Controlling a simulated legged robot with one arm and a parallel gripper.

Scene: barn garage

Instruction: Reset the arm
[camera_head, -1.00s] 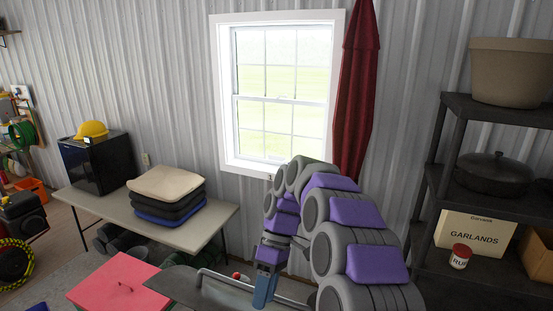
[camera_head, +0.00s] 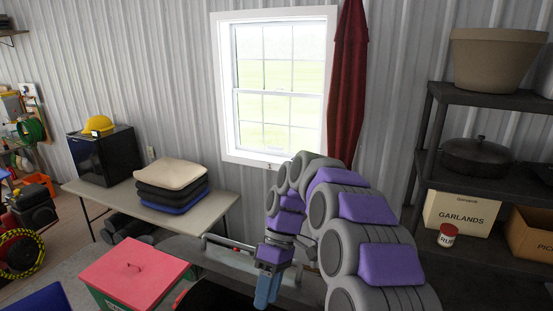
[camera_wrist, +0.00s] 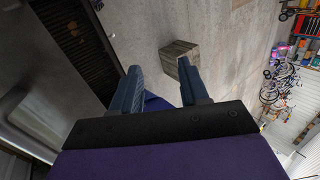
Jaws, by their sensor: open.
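My arm, grey with purple covers, rises at the right of the head view and bends over in front of the window. My gripper (camera_head: 266,290) hangs at its end, pointing down. In the wrist view my gripper (camera_wrist: 160,85) shows two dark blue fingers standing well apart. It is open, with nothing between the fingers. A wooden block or crate (camera_wrist: 178,58) shows on the concrete floor beyond the fingertips, apart from them. In the head view the fingertips are small and overlap each other.
A red-lidded box (camera_head: 130,270) stands left of my gripper. Behind it a table (camera_head: 215,205) carries stacked cushions (camera_head: 172,182) and a black mini fridge (camera_head: 105,155). A dark shelf (camera_head: 485,185) with a pot, a pan and boxes stands at right. Concrete floor (camera_wrist: 140,30) is open.

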